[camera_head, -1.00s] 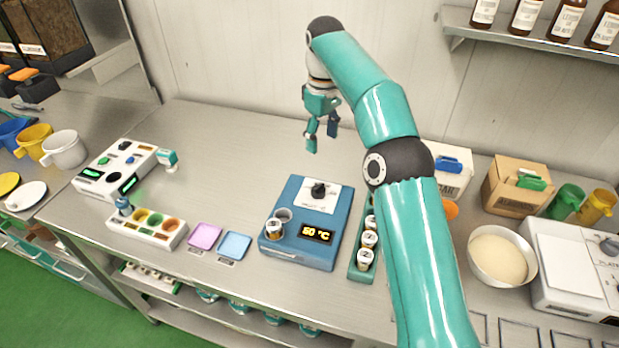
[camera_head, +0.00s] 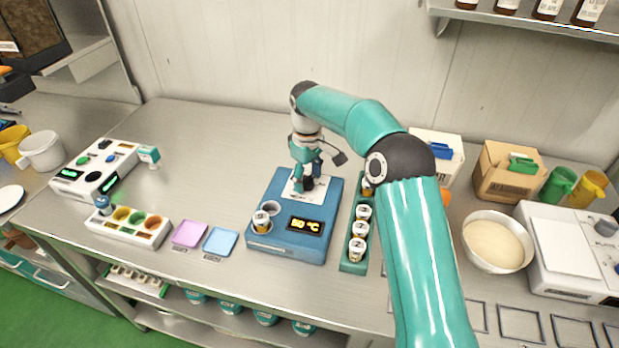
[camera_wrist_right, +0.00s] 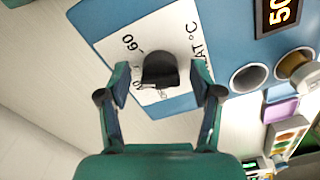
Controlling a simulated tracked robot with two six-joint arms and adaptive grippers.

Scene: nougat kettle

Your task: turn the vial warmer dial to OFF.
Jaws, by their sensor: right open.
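The blue vial warmer (camera_head: 272,240) stands mid-bench, its display (camera_head: 305,226) reading 50 °C. Its black dial (camera_head: 308,183) sits on a white scale plate at the back of its top. In the right wrist view the dial (camera_wrist_right: 159,69) is near the middle, with "60" and "°C" printed around it; the rest of the scale is partly hidden. My right gripper (camera_head: 307,172) is over the dial, pointing down. In the wrist view its open fingers (camera_wrist_right: 160,88) stand on either side of the dial, with gaps visible. A capped vial (camera_head: 261,221) sits in one warmer well; the other well (camera_head: 270,211) is empty.
A green rack (camera_head: 353,266) with several vials stands close right of the warmer. Pink (camera_head: 189,233) and blue (camera_head: 220,241) pads lie to its left. A bowl (camera_head: 497,242) is further right.

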